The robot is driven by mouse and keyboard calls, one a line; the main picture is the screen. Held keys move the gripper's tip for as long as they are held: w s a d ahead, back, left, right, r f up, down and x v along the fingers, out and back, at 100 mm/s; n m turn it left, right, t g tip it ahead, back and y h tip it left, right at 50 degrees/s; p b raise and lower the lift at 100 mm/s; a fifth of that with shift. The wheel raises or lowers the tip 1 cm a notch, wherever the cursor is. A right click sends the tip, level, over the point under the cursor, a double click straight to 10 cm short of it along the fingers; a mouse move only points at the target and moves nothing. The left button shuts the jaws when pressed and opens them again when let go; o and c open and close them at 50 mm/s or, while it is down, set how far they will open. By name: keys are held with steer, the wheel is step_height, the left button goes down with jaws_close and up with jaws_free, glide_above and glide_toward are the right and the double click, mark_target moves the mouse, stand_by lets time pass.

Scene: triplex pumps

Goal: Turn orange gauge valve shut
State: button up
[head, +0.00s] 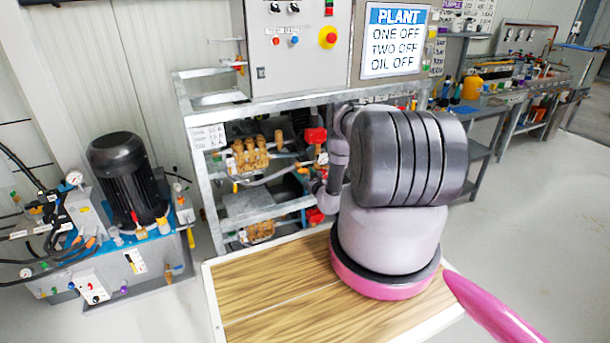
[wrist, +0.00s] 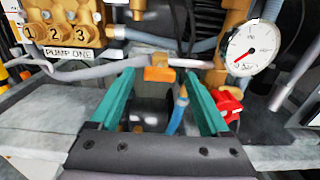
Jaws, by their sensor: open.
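In the wrist view, a small orange block-shaped handle (wrist: 160,74), which looks like the gauge valve's, sits on a thin grey pipe. My gripper (wrist: 159,80) has two teal fingers standing apart, one on each side of the orange handle in the picture. I cannot tell whether the handle lies between the tips or beyond them; no contact shows. A round white gauge (wrist: 250,48) with a red needle is at the upper right, on a brass fitting. In the head view, a gauge (head: 322,158) shows beside my arm; the orange handle and my fingers cannot be made out there.
Brass pump fittings labelled PUMP ONE (wrist: 70,53) are at the upper left of the wrist view. A red part (wrist: 228,104) sits just right of my right finger. A blue, orange-tipped part (wrist: 178,110) shows between the fingers. The metal rack (head: 215,200) frames the pumps.

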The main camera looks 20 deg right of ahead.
steer(key=shift+w, duration=0.15)
jaws_close()
